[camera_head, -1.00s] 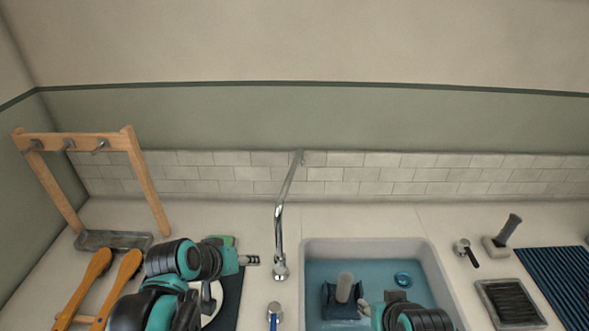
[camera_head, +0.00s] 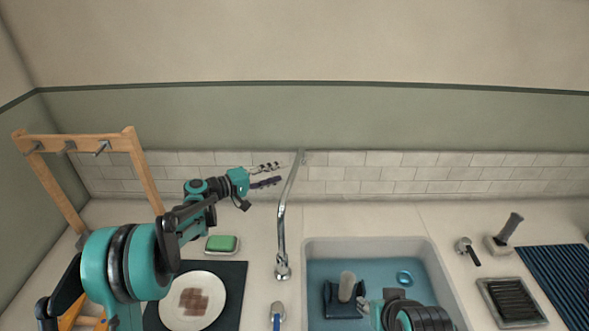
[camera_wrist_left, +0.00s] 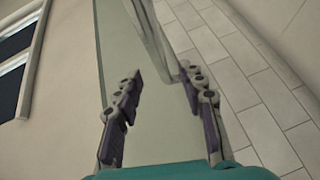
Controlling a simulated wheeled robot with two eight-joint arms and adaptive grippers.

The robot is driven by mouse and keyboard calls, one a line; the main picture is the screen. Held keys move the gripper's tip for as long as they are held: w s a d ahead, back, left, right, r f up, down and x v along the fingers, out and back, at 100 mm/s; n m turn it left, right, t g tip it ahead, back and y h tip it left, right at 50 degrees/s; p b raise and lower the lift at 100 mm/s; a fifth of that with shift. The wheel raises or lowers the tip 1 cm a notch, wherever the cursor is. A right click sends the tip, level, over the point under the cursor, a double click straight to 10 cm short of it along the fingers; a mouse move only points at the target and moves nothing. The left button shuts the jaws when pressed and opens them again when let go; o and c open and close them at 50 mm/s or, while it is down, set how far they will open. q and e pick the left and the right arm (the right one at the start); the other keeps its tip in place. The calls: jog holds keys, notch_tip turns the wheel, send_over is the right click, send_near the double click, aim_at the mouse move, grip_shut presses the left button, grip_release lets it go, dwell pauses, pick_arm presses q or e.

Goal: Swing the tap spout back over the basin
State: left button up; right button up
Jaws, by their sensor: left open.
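The chrome tap spout (camera_head: 286,210) is a slim tube left of the basin (camera_head: 432,262). Its lower end is near the counter beside the basin's left rim, and its upper part overlaps the tiles. My left gripper (camera_head: 280,174) is open and empty, its fingers pointing right at the upper part of the spout. In the left wrist view, a pale tube, likely the spout (camera_wrist_left: 150,38), shows beyond and between the open fingers (camera_wrist_left: 160,82); contact is not clear. My right gripper (camera_head: 364,306) is low over the basin, its fingers mostly hidden.

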aim_at(295, 169)
pick_arm(q)
jog(key=b+x, duration=0.1)
jog(key=x, duration=0.6)
jog(key=shift+w+d, duration=0.15)
jog(key=shift+d, duration=0.15)
grip_shut()
